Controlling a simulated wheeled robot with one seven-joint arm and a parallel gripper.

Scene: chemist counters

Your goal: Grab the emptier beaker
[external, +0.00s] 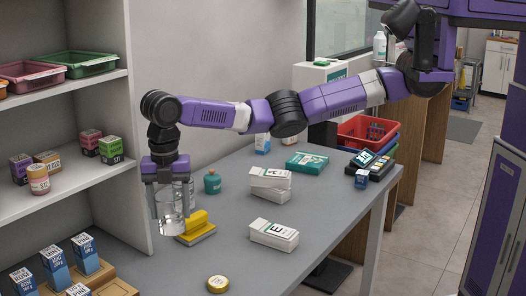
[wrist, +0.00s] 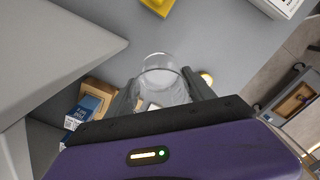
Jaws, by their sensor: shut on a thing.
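My gripper (external: 169,212) points down over the left end of the grey counter, its fingers on either side of a clear glass beaker (external: 170,222). The beaker looks upright. In the wrist view the beaker (wrist: 163,75) sits between the two fingers, and my gripper (wrist: 163,92) is shut on it. I see no clear liquid level in it. I cannot tell whether its base touches the counter. A second beaker cannot be made out clearly; the gripper may hide one.
White boxes (external: 273,234) and a gold tin (external: 218,284) are on the counter (external: 325,200). A shelf unit (external: 135,150) with small boxes stands close on the left.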

